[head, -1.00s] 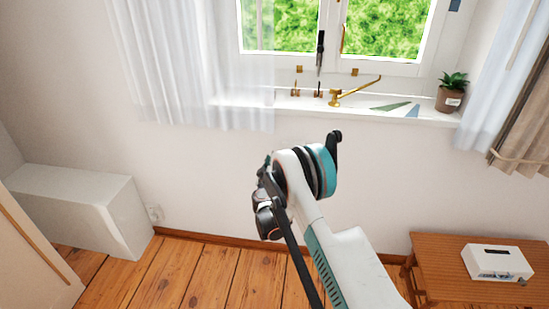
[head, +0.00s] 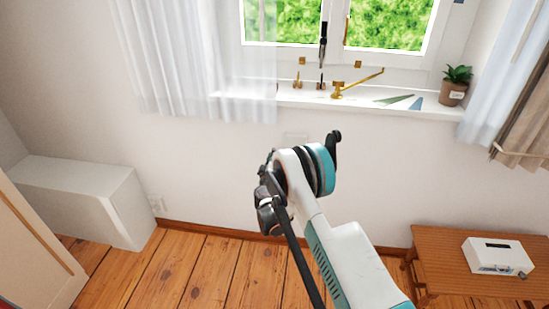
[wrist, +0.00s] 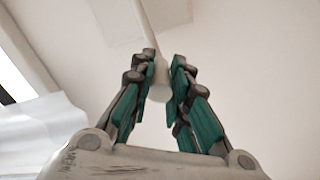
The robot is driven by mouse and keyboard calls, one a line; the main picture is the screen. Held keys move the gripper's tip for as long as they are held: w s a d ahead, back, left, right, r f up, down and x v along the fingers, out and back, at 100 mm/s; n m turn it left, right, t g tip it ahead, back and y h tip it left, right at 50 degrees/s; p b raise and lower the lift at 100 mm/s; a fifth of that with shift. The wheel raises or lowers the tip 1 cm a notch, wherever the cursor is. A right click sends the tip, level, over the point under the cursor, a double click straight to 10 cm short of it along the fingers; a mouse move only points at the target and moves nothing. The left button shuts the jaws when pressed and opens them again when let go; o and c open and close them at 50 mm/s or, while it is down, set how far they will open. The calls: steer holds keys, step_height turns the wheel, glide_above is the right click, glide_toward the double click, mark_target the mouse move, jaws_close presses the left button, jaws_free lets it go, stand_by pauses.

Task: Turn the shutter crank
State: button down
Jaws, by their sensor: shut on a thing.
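In the wrist view, the shutter crank (wrist: 158,84) is a pale rod that comes down from the top of the picture and ends in a rounded knob. My gripper (wrist: 161,72) has its teal-padded fingers on either side of this end and is shut on it. In the head view my own arm hides the gripper and the crank, so I cannot tell the crank's angle there.
A white window sill (head: 300,98) above my arm bears brass fittings (head: 340,90), a dark upright handle (head: 322,52) and a potted plant (head: 454,88). White curtains (head: 185,60) hang left. A wooden table (head: 440,250) with a white box (head: 497,256) stands right. A white block-like unit (head: 85,195) stands left.

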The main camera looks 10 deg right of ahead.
steer(key=c, duration=1.5)
jaws_free()
steer(key=shift+a, duration=0.15)
steer(key=v, duration=0.7)
steer(key=shift+s, duration=0.2)
steer(key=shift+c, duration=0.5)
